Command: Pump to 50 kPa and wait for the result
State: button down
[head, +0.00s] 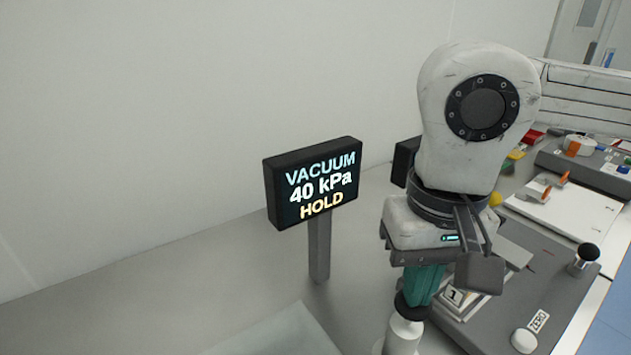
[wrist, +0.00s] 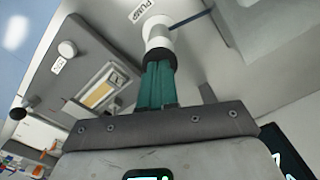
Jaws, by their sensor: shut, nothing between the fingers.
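The dark display (head: 318,185) on a grey post reads "VACUUM 40 kPa HOLD" in the head view. The pump (head: 404,332) is a white upright cylinder with a dark top, directly below my gripper (head: 417,290). In the wrist view the white pump (wrist: 158,32) stands beside a "PUMP" label (wrist: 143,9). My gripper's teal fingers (wrist: 160,75) are shut with nothing between them, their tips at the pump's dark top. I cannot tell whether they touch it or sit just above it. The gripper partly hides the pump top.
A grey panel with a white "ZERO" button (head: 524,341), a black-knobbed lever (head: 588,253) and a plate marked "1" (head: 454,296) lies right of the pump. A white board with orange-handled tools (head: 552,190) lies farther back. The grey surface left of the display is clear.

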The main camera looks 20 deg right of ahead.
jog(key=shift+r+p, duration=1.4)
jog(key=shift+r, duration=0.95)
jog(key=shift+f+b, duration=2.15)
jog(key=shift+f, duration=0.35)
jog(key=shift+r, duration=0.1)
jog(key=shift+r+p, duration=1.55)
jog(key=shift+r, duration=0.85)
jog(key=shift+r, duration=0.1)
